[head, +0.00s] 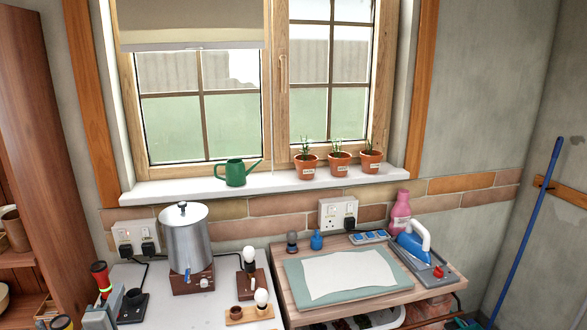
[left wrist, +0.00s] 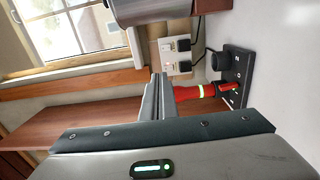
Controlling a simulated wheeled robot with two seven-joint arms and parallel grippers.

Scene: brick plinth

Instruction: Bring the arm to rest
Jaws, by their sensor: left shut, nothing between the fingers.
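My left gripper (head: 115,297) is at the lower left of the head view, low over the left end of the white worktop (head: 222,318). Its fingers also show in the left wrist view (left wrist: 161,88), closed together with nothing between them. A red and black handle-like tool (head: 101,276) with a pale band is just beyond the gripper. In the left wrist view the red tool (left wrist: 190,92) is partly hidden behind the fingers. A black plate with a knob (head: 133,304) is close to the right of the gripper. My right gripper is not in view.
A steel urn (head: 186,243) stands behind on the worktop. Bulbs on bases (head: 262,297) are to its right. A wooden board with cloth (head: 345,275) and an iron (head: 414,243) are further right. A wooden shelf unit (head: 35,150) borders the left side.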

